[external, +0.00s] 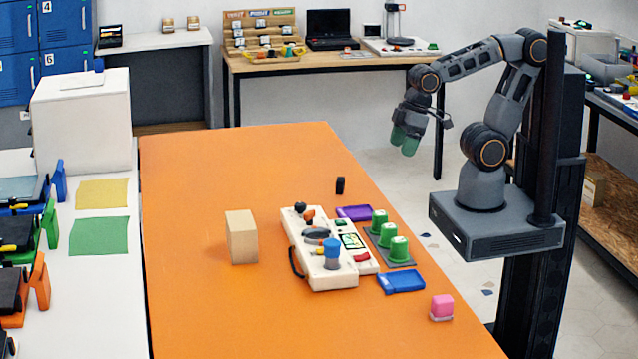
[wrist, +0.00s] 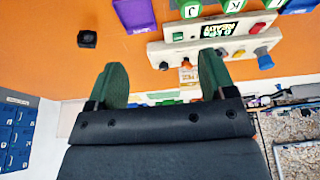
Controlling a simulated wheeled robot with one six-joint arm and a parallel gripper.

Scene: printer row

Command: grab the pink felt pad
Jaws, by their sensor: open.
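The pink pad (external: 441,305), a small pink block with a pale lower part, sits on the orange table (external: 215,310) near its front right edge. It is not in the wrist view. My gripper (external: 405,140) has green fingers and is raised above the far right side of the table, well above and behind the pad. In the wrist view my gripper (wrist: 163,78) has its two fingers wide apart with nothing held between them.
A cream control panel (external: 325,262) stands mid-table, with a blue tray (external: 401,282), a purple tray (external: 354,213) and green-capped pieces (external: 398,250) beside it. A wooden block (external: 241,238) and a small black block (external: 340,185) stand nearby. The table's left side is clear.

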